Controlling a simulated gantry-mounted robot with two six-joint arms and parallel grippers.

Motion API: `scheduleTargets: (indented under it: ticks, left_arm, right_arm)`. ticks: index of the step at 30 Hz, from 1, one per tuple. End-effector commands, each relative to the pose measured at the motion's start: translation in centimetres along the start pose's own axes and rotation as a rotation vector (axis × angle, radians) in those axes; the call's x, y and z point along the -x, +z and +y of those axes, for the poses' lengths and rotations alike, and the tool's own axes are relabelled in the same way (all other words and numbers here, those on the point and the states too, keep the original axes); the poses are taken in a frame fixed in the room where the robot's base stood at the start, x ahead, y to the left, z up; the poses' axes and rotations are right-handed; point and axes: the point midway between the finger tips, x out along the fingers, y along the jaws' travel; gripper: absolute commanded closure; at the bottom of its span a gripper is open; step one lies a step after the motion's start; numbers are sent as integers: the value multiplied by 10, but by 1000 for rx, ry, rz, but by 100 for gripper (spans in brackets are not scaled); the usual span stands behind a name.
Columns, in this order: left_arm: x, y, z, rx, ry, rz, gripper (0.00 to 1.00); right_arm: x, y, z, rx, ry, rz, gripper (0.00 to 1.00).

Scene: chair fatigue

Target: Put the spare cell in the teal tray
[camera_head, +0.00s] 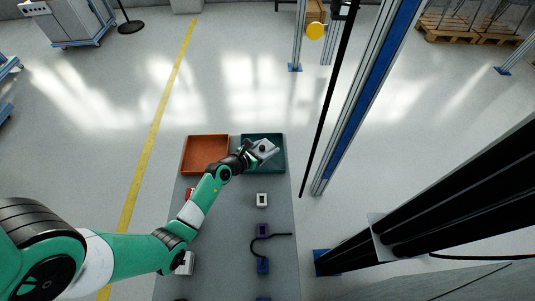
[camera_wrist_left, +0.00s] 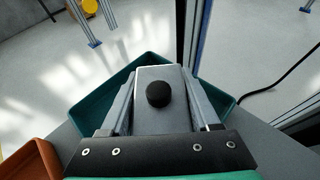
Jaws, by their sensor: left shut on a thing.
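The spare cell (camera_wrist_left: 155,76), a silver-grey block with a round black knob, is between the fingers of my left gripper (camera_head: 263,149). The gripper is shut on it. The teal tray (camera_head: 281,165) stands at the far right of the grey table. In the head view the gripper and cell are over this tray. In the left wrist view the teal tray (camera_wrist_left: 91,112) shows around and below the cell. The fingers and cell hide part of the tray floor, and I cannot tell their height above it. My right gripper is not in view.
An orange tray (camera_head: 207,155) stands left of the teal one. On the grey table (camera_head: 228,240) are a white box (camera_head: 262,200), a purple block (camera_head: 262,230), a blue block (camera_head: 263,266) with a black cable, and a red item (camera_head: 190,193). An upright metal frame rises to the right.

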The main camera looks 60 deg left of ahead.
Motion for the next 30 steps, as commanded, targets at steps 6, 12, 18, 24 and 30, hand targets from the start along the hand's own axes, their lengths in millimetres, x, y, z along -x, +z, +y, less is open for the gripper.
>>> scheduleTargets:
  ticks: [6, 12, 18, 24, 30]
  left_arm:
    - [-9, -21, -1, 0, 0, -3, 100]
    - [-9, -22, -1, 1, 0, -2, 100]
    - [-9, -25, -1, 1, -1, 3, 14]
    - [-9, -24, -1, 1, -1, 2, 8]
    - [-6, -20, -1, 1, -1, 2, 8]
  right_arm:
    - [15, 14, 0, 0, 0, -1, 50]
    - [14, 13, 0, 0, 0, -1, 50]
    - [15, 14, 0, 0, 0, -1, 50]
    - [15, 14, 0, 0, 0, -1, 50]
    - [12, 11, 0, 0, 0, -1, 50]
